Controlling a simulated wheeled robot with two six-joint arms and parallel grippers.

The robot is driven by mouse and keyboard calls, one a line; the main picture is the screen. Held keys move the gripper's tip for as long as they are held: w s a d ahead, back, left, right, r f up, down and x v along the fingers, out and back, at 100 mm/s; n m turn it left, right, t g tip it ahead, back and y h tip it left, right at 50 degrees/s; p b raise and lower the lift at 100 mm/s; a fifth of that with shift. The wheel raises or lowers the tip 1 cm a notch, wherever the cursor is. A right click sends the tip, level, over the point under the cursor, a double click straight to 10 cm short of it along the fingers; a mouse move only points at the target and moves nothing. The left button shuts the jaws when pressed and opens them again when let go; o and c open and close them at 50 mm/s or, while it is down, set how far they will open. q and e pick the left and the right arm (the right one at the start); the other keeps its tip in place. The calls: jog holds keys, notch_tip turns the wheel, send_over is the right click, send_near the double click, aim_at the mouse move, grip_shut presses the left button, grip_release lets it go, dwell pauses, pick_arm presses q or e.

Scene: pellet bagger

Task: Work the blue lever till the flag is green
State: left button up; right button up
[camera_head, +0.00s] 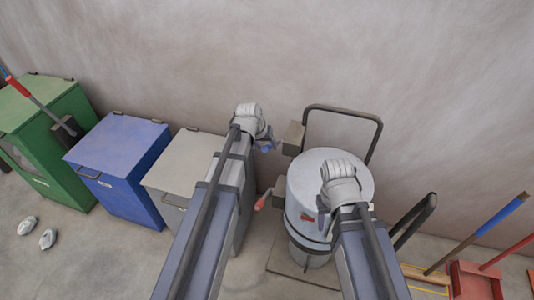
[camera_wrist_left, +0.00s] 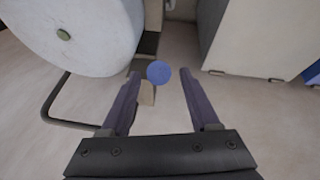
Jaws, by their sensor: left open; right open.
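A round blue knob (camera_wrist_left: 159,72), which looks like the end of the blue lever, sits between and just beyond the fingertips of my left gripper (camera_wrist_left: 158,85). The jaws are open and apart from it. In the head view my left gripper (camera_head: 264,144) is left of the pale drum (camera_head: 310,172), and the lever is hard to tell from the bluish fingers. My right gripper (camera_head: 345,195) is over the drum's right side, its fingers mostly hidden. A small red patch (camera_head: 308,216) shows on the drum's front; I cannot tell if it is the flag. No green flag shows.
A red-handled piece (camera_head: 262,202) sticks out left of the drum. A tan box (camera_head: 293,138) and a dark tube frame (camera_head: 345,110) stand behind it. Grey (camera_head: 180,160), blue (camera_head: 118,165) and green (camera_head: 45,130) bins stand left. Tools and a red dustpan (camera_head: 474,280) are right.

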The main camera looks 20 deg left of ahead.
pick_arm(q)
jog(key=shift+b+x, duration=0.6)
jog(key=shift+x, duration=0.55)
jog(key=shift+c, duration=0.2)
grip_shut()
jog(key=shift+r, duration=0.1)
dwell(0.3)
